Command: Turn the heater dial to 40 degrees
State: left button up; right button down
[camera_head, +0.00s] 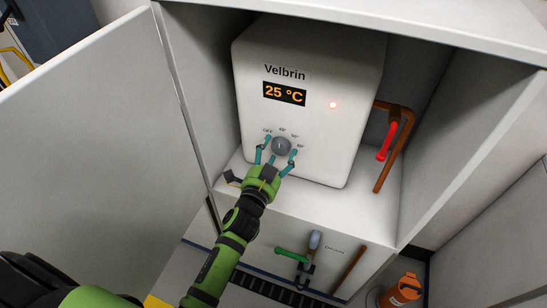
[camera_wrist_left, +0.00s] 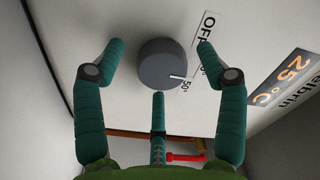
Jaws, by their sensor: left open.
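The heater (camera_head: 300,65) is a white box marked Velbrin inside an open cabinet. Its display (camera_head: 284,93) reads 25 °C, and an orange-red light is lit beside it. The round grey dial (camera_head: 281,146) is low on its front, with small labels around it. In the left wrist view, the dial (camera_wrist_left: 160,62) has a white mark near the 50° label; OFF also shows, and another label is partly hidden by a finger. My left gripper (camera_head: 278,149) is open, its teal fingers spread around the dial. I cannot tell whether they touch it. My right gripper is out of view.
The cabinet door (camera_head: 90,150) stands open at left. A red valve handle (camera_head: 387,141) on a copper pipe (camera_head: 407,120) is right of the heater. A green lever (camera_head: 292,254) is below the shelf. An orange bottle (camera_head: 403,290) stands at lower right.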

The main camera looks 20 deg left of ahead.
pick_arm(q)
jog(key=s, duration=1.2)
jog(key=shift+a, duration=0.25)
jog(key=s+d+f+n+g, duration=0.15)
jog(key=s+f+g, duration=0.45)
jog(key=f, duration=1.1)
jog(key=s+f+n+g, duration=0.35)
jog(key=s+f, duration=0.35)
jog(key=f, duration=1.1)
jog(key=s+a+f+n+g, duration=0.1)
jog(key=s+a+f+g, duration=0.1)
jog(key=s+f, duration=0.2)
jog(key=s+a+f+n+g, duration=0.1)
jog(key=s+a+f+g, duration=0.1)
jog(key=s, duration=0.9)
jog(key=s+a+f+n+g, duration=0.1)
jog(key=s+a+f+g, duration=0.1)
jog(key=s+f, duration=0.4)
jog(key=shift+s+a+g+y, duration=0.3)
jog(key=shift+s+a+g, duration=0.1)
jog(key=shift+s+g, duration=0.35)
